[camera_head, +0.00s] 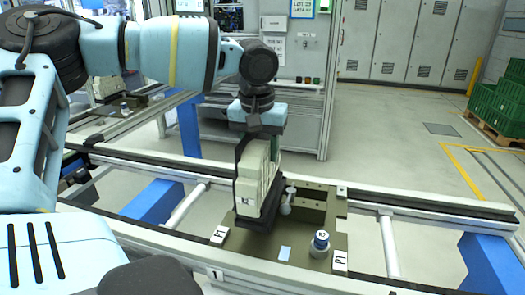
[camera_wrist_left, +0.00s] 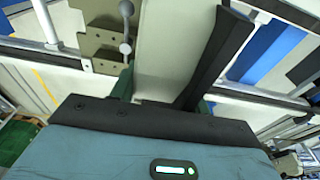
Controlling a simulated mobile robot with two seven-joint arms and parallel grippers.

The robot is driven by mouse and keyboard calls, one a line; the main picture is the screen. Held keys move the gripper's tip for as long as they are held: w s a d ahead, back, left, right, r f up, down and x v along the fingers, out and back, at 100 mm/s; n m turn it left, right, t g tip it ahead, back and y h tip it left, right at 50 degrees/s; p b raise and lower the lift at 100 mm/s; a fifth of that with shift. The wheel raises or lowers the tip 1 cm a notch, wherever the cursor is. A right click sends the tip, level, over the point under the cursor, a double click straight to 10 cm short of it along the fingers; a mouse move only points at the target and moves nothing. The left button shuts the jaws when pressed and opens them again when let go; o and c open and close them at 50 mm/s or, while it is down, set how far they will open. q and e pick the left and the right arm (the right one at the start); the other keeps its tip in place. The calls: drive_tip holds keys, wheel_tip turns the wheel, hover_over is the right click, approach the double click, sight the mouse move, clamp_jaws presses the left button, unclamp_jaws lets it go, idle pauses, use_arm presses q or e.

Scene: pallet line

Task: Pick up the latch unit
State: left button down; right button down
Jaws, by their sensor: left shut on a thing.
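My left gripper (camera_head: 258,195) points down over a dark olive pallet (camera_head: 262,244) on the line. It is shut on a cream block-shaped unit (camera_head: 254,168), which I take to be the latch unit; its name cannot be read. The unit is upright, with dark fingers along its sides. I cannot tell whether its bottom touches the pallet. In the left wrist view, the pale unit (camera_wrist_left: 160,52) sits between the fingers of the gripper (camera_wrist_left: 165,75). A metal knobbed post (camera_head: 287,201) stands close beside it. My right gripper is not in view.
A small blue-topped cylinder (camera_head: 321,242) marked K2 stands at the pallet's front right. An olive block with recesses (camera_head: 312,207) stands behind it. Line rails (camera_head: 420,207) run left to right. A control cabinet (camera_head: 300,100) stands behind; green crates (camera_head: 503,105) are at far right.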

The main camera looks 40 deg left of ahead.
use_arm(q)
drive_tip(key=s+d+r, duration=0.1)
drive_tip(key=s+d, duration=0.6)
drive_tip(key=s, duration=0.4)
drive_tip(key=shift+d+r, duration=0.15)
drive_tip(key=shift+d, duration=0.25)
